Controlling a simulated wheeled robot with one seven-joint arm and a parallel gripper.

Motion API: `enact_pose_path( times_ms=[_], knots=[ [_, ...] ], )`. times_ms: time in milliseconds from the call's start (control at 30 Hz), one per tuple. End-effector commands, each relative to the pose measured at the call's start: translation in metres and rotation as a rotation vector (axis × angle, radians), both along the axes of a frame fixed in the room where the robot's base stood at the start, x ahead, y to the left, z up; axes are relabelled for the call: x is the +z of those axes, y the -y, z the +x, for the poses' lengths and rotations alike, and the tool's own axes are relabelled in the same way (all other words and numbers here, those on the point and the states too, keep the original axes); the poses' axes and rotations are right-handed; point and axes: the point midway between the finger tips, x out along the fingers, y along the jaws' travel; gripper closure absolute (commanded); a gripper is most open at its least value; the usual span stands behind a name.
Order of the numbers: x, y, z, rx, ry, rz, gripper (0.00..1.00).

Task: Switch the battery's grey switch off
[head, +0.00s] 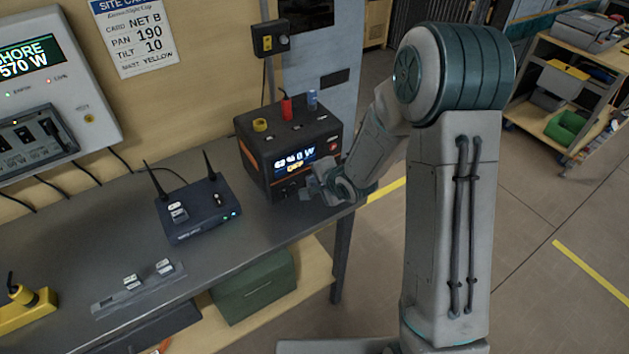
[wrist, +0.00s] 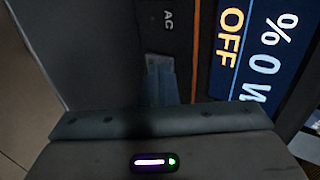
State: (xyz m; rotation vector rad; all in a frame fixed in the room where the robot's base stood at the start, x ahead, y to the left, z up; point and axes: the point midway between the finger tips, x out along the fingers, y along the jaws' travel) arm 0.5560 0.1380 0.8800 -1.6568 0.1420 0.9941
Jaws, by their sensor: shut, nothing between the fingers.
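The battery (head: 259,178) is a black box with an orange stripe, standing at the right end of the grey bench. Its lit display (head: 294,164) shows a percentage and "0 W"; in the wrist view the display (wrist: 259,50) also shows "OFF" in orange. My gripper (head: 308,187) is at the lower front of the battery, below the display. In the wrist view its fingers (wrist: 160,78) are together and empty, close to the front panel beside the "AC" label (wrist: 168,19). I cannot make out the grey switch; the fingers may hide it. Contact cannot be told.
A dark blue router (head: 205,212) with two antennas stands left of the battery. A grey strip (head: 118,300) with small white labelled parts lies at the bench front. A yellow block (head: 25,308) is at far left. A green box (head: 255,287) sits on the shelf below.

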Motion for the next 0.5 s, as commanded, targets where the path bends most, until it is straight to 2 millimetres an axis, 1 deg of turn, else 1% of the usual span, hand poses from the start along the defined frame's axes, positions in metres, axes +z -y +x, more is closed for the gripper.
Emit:
enact_pose_path(
  times_ms=[33,200,500],
  knots=[
    [0.004,0.0,0.0,0.0,0.0,0.0,1.0],
    [0.013,-0.001,0.0,0.001,0.0,0.0,1.0],
    [0.014,-0.001,0.0,0.002,0.0,0.0,1.0]
  ],
)
